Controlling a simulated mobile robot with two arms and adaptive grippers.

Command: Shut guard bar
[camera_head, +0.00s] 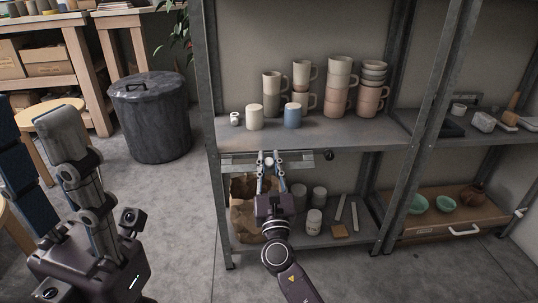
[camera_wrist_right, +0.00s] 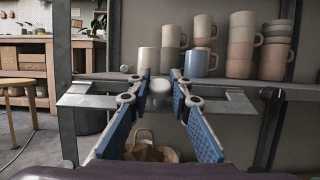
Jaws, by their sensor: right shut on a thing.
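The guard bar (camera_head: 232,163) is a pale metal bar below the front edge of the middle shelf. It also shows in the right wrist view (camera_wrist_right: 90,101), spanning left to right, with a round pale knob (camera_wrist_right: 160,87) at its middle. My right gripper (camera_head: 270,161) is shut on this knob, one blue-padded finger on each side of it. The fingers hide part of the bar.
The middle shelf (camera_head: 340,130) holds several mugs (camera_head: 339,85), a cream cup (camera_head: 254,118) and a blue cup (camera_head: 292,115). A paper bag (camera_head: 246,218) and several jars (camera_head: 314,222) stand below. Metal posts (camera_head: 213,130) flank the bay. A dark bin (camera_head: 150,120) stands to the left.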

